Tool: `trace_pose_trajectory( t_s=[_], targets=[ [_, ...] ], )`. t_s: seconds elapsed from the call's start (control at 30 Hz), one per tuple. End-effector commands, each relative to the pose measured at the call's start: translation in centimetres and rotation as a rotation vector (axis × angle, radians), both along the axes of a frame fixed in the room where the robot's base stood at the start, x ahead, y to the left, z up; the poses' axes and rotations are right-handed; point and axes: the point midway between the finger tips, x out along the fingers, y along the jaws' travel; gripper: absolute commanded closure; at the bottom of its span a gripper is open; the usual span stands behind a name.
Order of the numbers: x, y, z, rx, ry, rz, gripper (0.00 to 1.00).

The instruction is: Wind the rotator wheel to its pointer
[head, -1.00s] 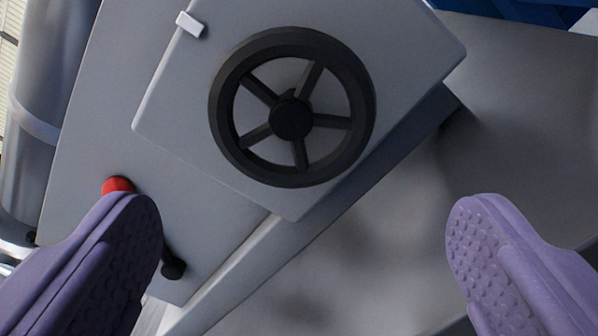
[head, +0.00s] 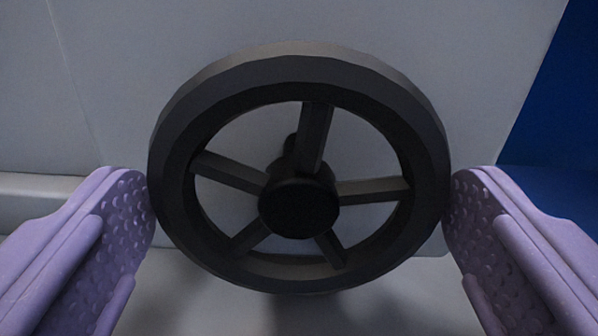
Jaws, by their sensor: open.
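The rotator wheel (head: 300,68) is a black ring with several spokes and a round dark hub (head: 298,208). It fills the middle of the head view, in front of a light grey panel. My gripper (head: 300,215) has two purple, dimpled fingers, spread wide and open. One finger is at the wheel's left rim and the other at its right rim. Each lies very close to the rim in the picture; I cannot tell whether they touch it. The pointer does not show in the current view.
The light grey panel (head: 110,60) stands behind the wheel. A grey surface (head: 380,305) lies below it. A blue part (head: 560,110) is at the right edge. A pale ledge (head: 40,190) runs at the left.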

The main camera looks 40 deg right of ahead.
Motion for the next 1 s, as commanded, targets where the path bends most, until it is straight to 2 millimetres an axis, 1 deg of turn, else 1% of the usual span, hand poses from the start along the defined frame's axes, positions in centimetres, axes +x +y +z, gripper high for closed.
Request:
trace_pose_trajectory(
  t_s=[0.2, 0.37, 0.4, 0.57, 0.77, 0.8, 1.0],
  targets=[
    [0.05, -0.01, 0.05, 0.001, -0.001, 0.0, 0.0],
    [0.04, 0.0, 0.03, 0.001, -0.001, 0.0, 0.37],
    [0.04, 0.0, 0.03, 0.001, -0.001, 0.0, 0.38],
    [0.03, 0.01, 0.02, 0.047, -0.033, 0.001, 0.38],
    [0.01, 0.02, 0.0, 0.049, -0.034, 0.001, 0.38],
    [0.01, 0.02, 0.0, 0.049, -0.034, 0.001, 0.01],
    [0.01, 0.01, 0.0, 0.049, -0.034, 0.001, 0.0]
  ],
)
